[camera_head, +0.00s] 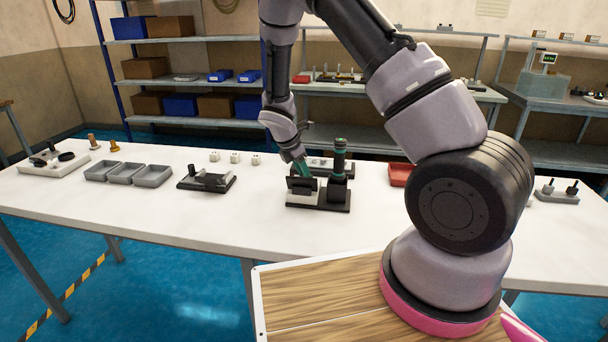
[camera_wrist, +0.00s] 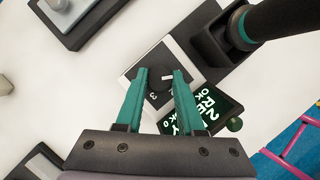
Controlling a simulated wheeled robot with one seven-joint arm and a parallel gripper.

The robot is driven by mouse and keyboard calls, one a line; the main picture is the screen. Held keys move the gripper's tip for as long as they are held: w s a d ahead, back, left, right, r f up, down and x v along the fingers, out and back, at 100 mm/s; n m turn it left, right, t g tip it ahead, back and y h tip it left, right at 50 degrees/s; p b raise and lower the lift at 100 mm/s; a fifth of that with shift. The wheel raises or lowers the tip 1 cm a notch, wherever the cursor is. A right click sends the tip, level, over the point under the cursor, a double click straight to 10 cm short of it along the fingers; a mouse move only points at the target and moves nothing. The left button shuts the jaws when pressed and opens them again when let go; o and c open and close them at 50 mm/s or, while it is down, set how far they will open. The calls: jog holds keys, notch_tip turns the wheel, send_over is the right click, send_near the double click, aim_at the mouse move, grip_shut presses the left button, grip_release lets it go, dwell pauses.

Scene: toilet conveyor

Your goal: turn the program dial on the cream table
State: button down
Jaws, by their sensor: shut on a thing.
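In the head view my gripper (camera_head: 301,170) reaches down behind a small dark panel (camera_head: 302,186) on the cream table (camera_head: 240,231), and the dial is hidden there. A black display (camera_wrist: 205,115) with pale green characters lies beside the dial, partly covered by a finger.
A black cylindrical tool (camera_head: 339,160) with a green band stands upright in a holder close right of my gripper. A black fixture (camera_head: 206,180), grey bins (camera_head: 153,176) and white cubes (camera_head: 235,157) lie to the left. A red tray (camera_head: 398,175) is to the right. The table's front strip is clear.

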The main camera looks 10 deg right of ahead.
jog(key=shift+m, duration=0.4)
jog(key=m+g, duration=0.1)
jog(key=m, duration=0.3)
jog(key=m+g, duration=0.1)
jog(key=shift+w+m+g, duration=0.25)
jog(key=shift+m+g, duration=0.05)
jog(key=shift+m, duration=0.1)
jog(key=m+g, duration=0.1)
jog(key=m, duration=0.1)
jog(key=m+g, duration=0.1)
jog(key=m, duration=0.2)
jog(key=shift+w+y, duration=0.1)
jog(key=shift+y, duration=0.3)
jog(key=m+y, duration=0.1)
jog(key=m, duration=0.2)
jog(key=m+g, duration=0.1)
jog(key=m, duration=0.2)
jog(key=shift+w+d+m+y, duration=0.1)
jog(key=shift+d+m+y, duration=0.05)
jog(key=shift+m+y, duration=0.2)
jog(key=m+y, duration=0.1)
jog(key=m, duration=0.1)
jog(key=m+y, duration=0.1)
jog(key=m, duration=0.2)
jog(key=shift+d+m+g, duration=0.15)
jog(key=shift+m+g, duration=0.1)
jog(key=shift+g, duration=0.05)
jog(key=c, duration=0.5)
grip_release()
